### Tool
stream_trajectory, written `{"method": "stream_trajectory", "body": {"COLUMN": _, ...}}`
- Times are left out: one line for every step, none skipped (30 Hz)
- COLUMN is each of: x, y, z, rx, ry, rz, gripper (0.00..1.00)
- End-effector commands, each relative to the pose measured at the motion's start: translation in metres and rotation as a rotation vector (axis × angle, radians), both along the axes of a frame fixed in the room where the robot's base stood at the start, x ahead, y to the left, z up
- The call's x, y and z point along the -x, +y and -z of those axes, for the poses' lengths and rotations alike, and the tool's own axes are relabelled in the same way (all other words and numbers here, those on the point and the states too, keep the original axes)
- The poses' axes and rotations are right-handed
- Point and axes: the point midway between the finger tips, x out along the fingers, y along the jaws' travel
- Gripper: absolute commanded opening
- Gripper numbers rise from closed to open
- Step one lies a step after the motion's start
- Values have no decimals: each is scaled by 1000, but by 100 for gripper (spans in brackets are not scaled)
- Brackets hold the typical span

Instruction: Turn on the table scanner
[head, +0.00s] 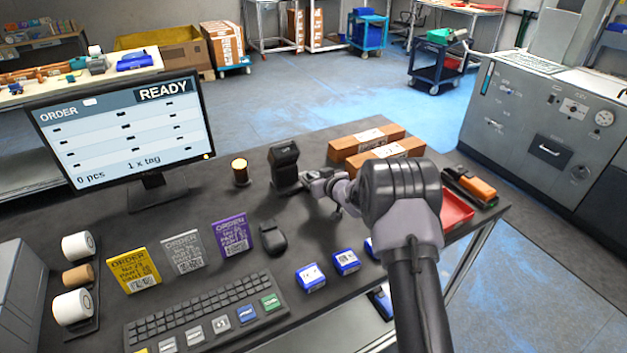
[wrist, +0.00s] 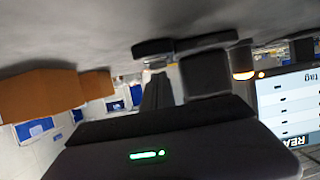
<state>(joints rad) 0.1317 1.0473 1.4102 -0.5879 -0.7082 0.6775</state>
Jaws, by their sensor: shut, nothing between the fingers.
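The table scanner (head: 285,166) is a black upright device with a hooded head, standing on the dark table right of the amber lamp. It also shows upside down in the wrist view as a dark block (wrist: 208,75). My gripper (head: 312,179) is shut and empty, low over the table just right of the scanner. Whether it touches the scanner I cannot tell. In the wrist view, a dark finger stands left of the scanner. I see no lit indicator on the scanner; its right side is partly hidden by my gripper.
The amber lamp (head: 240,171) glows between scanner and monitor (head: 125,130), which reads ORDER, READY, 0 pcs, 1 x tag. Two cardboard boxes (head: 367,143) stand behind my gripper. A black mouse-like device (head: 273,238), order cards, keyboard (head: 205,316) and blue boxes (head: 311,278) lie in front.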

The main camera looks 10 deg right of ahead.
Motion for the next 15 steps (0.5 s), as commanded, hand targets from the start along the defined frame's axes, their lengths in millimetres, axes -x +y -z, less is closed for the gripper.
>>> {"method": "stream_trajectory", "body": {"x": 0, "y": 0, "z": 1, "rx": 0, "ry": 0, "rz": 0, "gripper": 0}}
{"method": "stream_trajectory", "body": {"x": 0, "y": 0, "z": 1, "rx": 0, "ry": 0, "rz": 0, "gripper": 0}}
{"method": "stream_trajectory", "body": {"x": 0, "y": 0, "z": 0, "rx": 0, "ry": 0, "rz": 0, "gripper": 0}}
{"method": "stream_trajectory", "body": {"x": 0, "y": 0, "z": 0, "rx": 0, "ry": 0, "rz": 0, "gripper": 0}}
{"method": "stream_trajectory", "body": {"x": 0, "y": 0, "z": 0, "rx": 0, "ry": 0, "rz": 0, "gripper": 0}}
{"method": "stream_trajectory", "body": {"x": 0, "y": 0, "z": 0, "rx": 0, "ry": 0, "rz": 0, "gripper": 0}}
{"method": "stream_trajectory", "body": {"x": 0, "y": 0, "z": 0, "rx": 0, "ry": 0, "rz": 0, "gripper": 0}}
{"method": "stream_trajectory", "body": {"x": 0, "y": 0, "z": 0, "rx": 0, "ry": 0, "rz": 0, "gripper": 0}}
{"method": "stream_trajectory", "body": {"x": 0, "y": 0, "z": 1, "rx": 0, "ry": 0, "rz": 0, "gripper": 0}}
{"method": "stream_trajectory", "body": {"x": 1, "y": 0, "z": 3, "rx": 0, "ry": 0, "rz": 0, "gripper": 0}}
{"method": "stream_trajectory", "body": {"x": 1, "y": -1, "z": 6, "rx": -1, "ry": 0, "rz": 0, "gripper": 0}}
{"method": "stream_trajectory", "body": {"x": 2, "y": -1, "z": 11, "rx": -1, "ry": 0, "rz": 0, "gripper": 0}}
{"method": "stream_trajectory", "body": {"x": 3, "y": -1, "z": 12, "rx": -1, "ry": 0, "rz": -1, "gripper": 0}}
{"method": "stream_trajectory", "body": {"x": 3, "y": -1, "z": 10, "rx": -1, "ry": -1, "rz": -1, "gripper": 0}}
{"method": "stream_trajectory", "body": {"x": 3, "y": -1, "z": 9, "rx": 0, "ry": 0, "rz": -1, "gripper": 0}}
